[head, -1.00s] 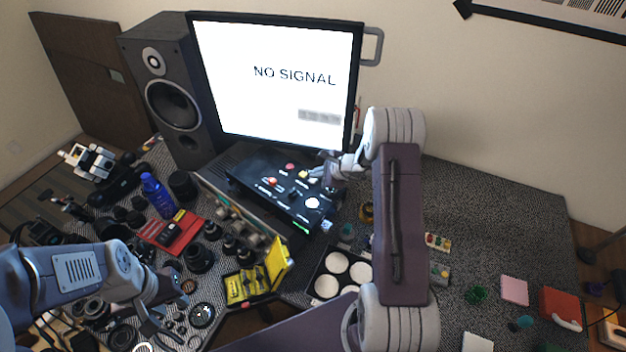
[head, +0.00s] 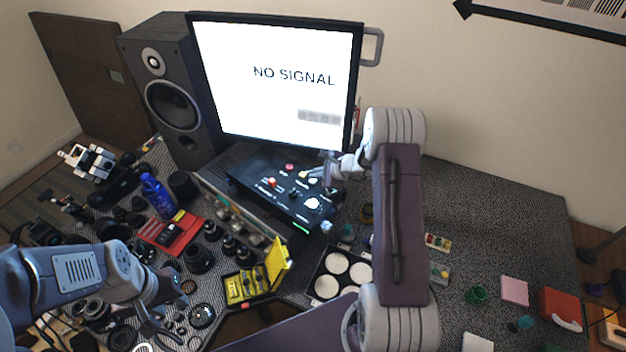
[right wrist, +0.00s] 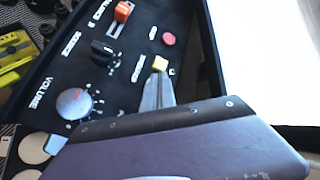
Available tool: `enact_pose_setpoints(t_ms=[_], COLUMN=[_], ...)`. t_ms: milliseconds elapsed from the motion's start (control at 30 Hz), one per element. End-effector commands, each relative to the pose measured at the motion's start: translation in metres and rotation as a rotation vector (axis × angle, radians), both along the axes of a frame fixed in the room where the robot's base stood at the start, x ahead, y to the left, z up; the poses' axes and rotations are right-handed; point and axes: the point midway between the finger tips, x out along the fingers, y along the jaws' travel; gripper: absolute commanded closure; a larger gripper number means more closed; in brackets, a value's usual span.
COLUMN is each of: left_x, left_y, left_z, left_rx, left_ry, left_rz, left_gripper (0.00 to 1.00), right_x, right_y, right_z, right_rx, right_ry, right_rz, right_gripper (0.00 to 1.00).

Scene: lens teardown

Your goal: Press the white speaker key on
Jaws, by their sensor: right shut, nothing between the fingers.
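The black control box (head: 262,178) stands in front of the monitor, with knobs and small keys on its top. In the right wrist view, a pale yellow key (right wrist: 160,63) sits at the tips of my right gripper (right wrist: 158,80); I cannot tell whether they touch. A clearly white speaker key cannot be made out; the fingers cover part of the panel. My right gripper (head: 320,174) is shut and empty, low over the box's right side. My left gripper (head: 165,316) is open, over the small parts at the lower left, away from the box.
On the box are a red button (right wrist: 169,39), an orange slider cap (right wrist: 123,11), a black knob (right wrist: 102,48) and a silver volume knob (right wrist: 75,103). The monitor (head: 275,80) reads "NO SIGNAL" close behind. A large speaker (head: 170,90) stands left. A yellow case (head: 276,264) lies in front.

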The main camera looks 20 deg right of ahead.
Motion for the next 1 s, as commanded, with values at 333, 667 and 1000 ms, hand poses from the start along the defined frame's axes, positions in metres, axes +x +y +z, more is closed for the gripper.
enact_pose_setpoints(t_ms=[333, 667, 1000], left_x=[0.0, 0.0, 0.0], left_y=[0.0, 0.0, 0.0], left_z=[0.0, -0.016, -0.015], left_rx=[0.0, 0.0, 0.0], left_ry=[0.0, 0.0, 0.0], left_rz=[0.0, 0.0, 0.0], left_gripper=[0.64, 0.64, 0.64], right_x=[0.0, 0.0, 0.0], right_y=[0.0, 0.0, 0.0], right_z=[0.0, -0.01, -0.009], right_rx=[0.0, -0.001, 0.0], right_ry=[0.0, 0.0, 0.0], right_rz=[0.0, 0.001, 0.0], right_gripper=[1.0, 1.0, 1.0])
